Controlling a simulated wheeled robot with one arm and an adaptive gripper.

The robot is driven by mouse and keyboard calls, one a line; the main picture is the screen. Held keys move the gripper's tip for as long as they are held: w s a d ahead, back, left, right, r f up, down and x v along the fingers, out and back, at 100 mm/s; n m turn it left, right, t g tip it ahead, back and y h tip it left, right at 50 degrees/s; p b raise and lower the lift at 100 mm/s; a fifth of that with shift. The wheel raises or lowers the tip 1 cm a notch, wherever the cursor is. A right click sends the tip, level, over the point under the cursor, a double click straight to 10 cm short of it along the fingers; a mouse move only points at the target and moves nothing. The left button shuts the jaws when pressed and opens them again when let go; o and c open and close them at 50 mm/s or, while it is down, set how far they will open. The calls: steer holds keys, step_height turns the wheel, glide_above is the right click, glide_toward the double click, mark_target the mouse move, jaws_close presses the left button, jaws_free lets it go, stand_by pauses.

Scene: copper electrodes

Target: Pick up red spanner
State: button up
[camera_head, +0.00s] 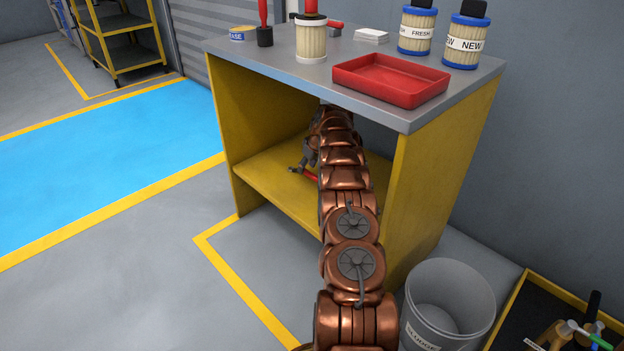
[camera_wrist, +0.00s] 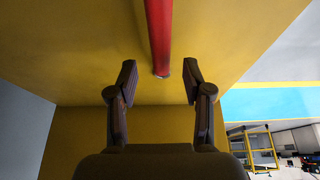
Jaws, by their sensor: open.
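The red spanner (camera_head: 311,175) lies on the yellow lower shelf of the workbench, partly hidden by my arm in the head view. In the wrist view its red handle (camera_wrist: 159,35) runs down from the top edge and ends between my fingers; its other end is out of frame. My gripper (camera_wrist: 158,80) is open, with one finger on each side of the handle's end and visible gaps between. In the head view my gripper (camera_head: 309,154) is inside the bench opening, near the spanner and partly hidden by my arm.
The workbench top (camera_head: 275,67) is above my arm, with a red tray (camera_head: 390,80), filters and a white container on it. A yellow side panel (camera_head: 440,170) stands right of my arm. A grey bin (camera_head: 450,300) stands on the floor. Floor to the left is clear.

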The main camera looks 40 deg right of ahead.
steer(key=shift+b+x, duration=0.9)
steer(key=shift+x, duration=1.1)
steer(key=shift+a, duration=0.15)
steer(key=shift+c, duration=0.2)
jaws_close()
